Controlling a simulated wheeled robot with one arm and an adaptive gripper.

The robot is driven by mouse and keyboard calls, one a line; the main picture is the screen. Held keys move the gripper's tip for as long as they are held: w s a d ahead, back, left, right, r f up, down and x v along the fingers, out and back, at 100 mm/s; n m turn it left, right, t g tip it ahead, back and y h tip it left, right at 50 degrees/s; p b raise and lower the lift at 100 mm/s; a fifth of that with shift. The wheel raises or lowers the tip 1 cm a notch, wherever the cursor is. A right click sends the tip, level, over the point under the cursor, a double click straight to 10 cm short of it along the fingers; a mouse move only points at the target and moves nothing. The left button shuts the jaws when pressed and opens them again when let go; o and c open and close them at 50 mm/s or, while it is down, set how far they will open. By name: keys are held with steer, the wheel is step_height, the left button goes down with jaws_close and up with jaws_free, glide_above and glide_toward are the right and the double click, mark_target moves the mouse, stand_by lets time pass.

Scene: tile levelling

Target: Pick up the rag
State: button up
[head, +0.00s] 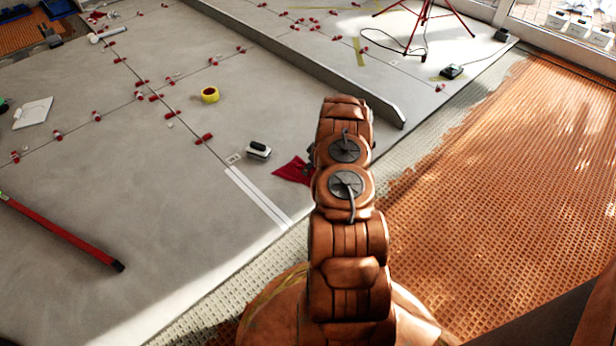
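A red rag (291,171) lies on the grey tiles near their edge, just left of my arm. Its right part is hidden behind my arm. My orange arm reaches forward from the bottom of the head view and covers the spot where its end is. My gripper's fingers cannot be made out behind the arm, so I cannot tell whether they touch the rag.
A small block with a dark handle (258,151) and a yellow tape roll (210,95) lie left of the rag. A red level (62,232) lies at the left. A long grey bar (310,68) runs behind the arm. Orange matting (500,190) covers the right.

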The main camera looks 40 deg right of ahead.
steer(key=b+x, duration=0.1)
steer(key=x, duration=0.2)
steer(key=shift+f, duration=0.15)
steer(key=shift+c, duration=0.4)
jaws_close()
